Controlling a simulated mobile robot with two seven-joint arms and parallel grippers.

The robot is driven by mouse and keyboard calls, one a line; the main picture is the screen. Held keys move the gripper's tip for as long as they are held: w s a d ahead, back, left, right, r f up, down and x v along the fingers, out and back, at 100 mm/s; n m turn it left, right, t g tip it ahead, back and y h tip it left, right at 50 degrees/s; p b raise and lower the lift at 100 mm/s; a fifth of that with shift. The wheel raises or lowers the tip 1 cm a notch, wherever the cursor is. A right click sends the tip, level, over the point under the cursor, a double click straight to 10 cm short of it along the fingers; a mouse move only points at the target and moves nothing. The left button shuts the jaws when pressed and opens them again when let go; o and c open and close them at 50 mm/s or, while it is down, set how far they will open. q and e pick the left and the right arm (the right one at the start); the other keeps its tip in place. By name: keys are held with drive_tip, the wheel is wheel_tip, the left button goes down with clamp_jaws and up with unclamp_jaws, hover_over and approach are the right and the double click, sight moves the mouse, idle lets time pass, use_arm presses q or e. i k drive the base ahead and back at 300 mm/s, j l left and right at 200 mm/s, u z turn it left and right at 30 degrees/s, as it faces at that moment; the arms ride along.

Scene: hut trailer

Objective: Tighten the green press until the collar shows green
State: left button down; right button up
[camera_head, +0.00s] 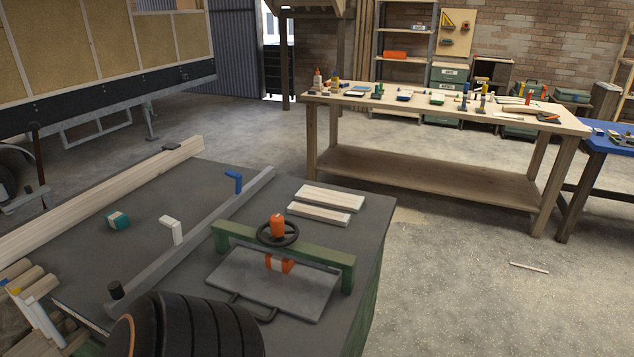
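The green press (346,272) stands on the dark bench top in the camera_head view, a low green frame bridging a grey plate (265,284). A black handwheel (293,236) sits on top of its crossbar. An orange part (277,224) rises at the wheel's centre, and another orange part (286,267) shows below the crossbar, above the plate. I cannot tell which of these is the collar; no green shows on either. A dark handle (262,312) sticks out at the plate's near edge. Neither of my grippers is in view.
The dark bench (359,240) also holds two pale wood pieces (330,197), a grey rail (190,240), a white block (171,231), a blue bracket (234,181) and a teal block (118,221). A wooden workbench (440,112) with small items stands behind. Open floor lies to the right.

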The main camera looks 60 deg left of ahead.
sight(276, 221)
drive_tip(key=i+l+u, duration=0.1)
drive_tip(key=i, duration=1.3)
drive_tip(key=i+u, duration=0.2)
drive_tip(key=u, duration=2.65)
